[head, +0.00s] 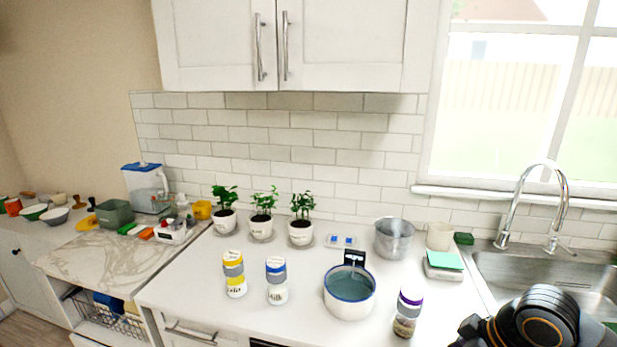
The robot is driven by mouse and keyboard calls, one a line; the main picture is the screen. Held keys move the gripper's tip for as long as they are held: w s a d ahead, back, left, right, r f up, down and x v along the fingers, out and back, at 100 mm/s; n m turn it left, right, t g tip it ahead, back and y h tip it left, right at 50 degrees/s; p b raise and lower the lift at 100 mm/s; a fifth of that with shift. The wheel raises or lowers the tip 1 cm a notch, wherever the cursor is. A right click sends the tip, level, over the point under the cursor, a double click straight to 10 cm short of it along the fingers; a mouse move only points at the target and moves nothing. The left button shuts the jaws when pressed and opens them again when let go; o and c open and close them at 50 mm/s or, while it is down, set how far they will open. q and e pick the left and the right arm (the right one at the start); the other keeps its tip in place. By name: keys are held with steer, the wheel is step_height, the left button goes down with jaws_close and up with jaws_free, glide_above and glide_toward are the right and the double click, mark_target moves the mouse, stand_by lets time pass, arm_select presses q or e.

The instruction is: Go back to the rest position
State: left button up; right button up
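A black rounded part of my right arm with orange rings shows at the bottom right, in front of the sink. Its gripper fingers are not visible. My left gripper and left arm are out of the picture. No object is seen held. A white pot with a blue rim (349,308) stands on the white counter (310,332) with bluish contents. A yellow-topped jar (234,287) and a blue-topped jar (277,293) stand to its left. A purple-lidded jar (406,325) stands to its right, near the arm.
Several potted plants, including one in the middle (262,226), line the back wall. A metal pot (394,241), a scale with a green top (444,263) and the faucet (545,205) are at the right. A cabinet (280,45) hangs above. A marble surface (92,262) lies left.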

steer(key=s+a+f+m, duration=0.2)
steer(key=f, duration=0.4)
steer(key=s+a+f+m, duration=0.1)
steer(key=s+a+f, duration=0.1)
steer(key=f, duration=0.3)
steer(key=s+d+f+m+h, duration=0.2)
steer(key=s+f+m+h, duration=0.3)
steer(key=s, duration=0.4)
step_height(320, 180, down, 25)
steer(key=d+g+y, duration=0.1)
steer(key=d, duration=0.1)
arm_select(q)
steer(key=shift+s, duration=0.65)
arm_select(e)
steer(key=s+d+f+g, duration=0.1)
steer(key=s+f, duration=1.7)
steer(key=s, duration=0.1)
steer(key=shift+s+d+f+g, duration=0.15)
steer(key=shift+s+d+g, duration=0.15)
steer(key=shift+s+d, duration=0.1)
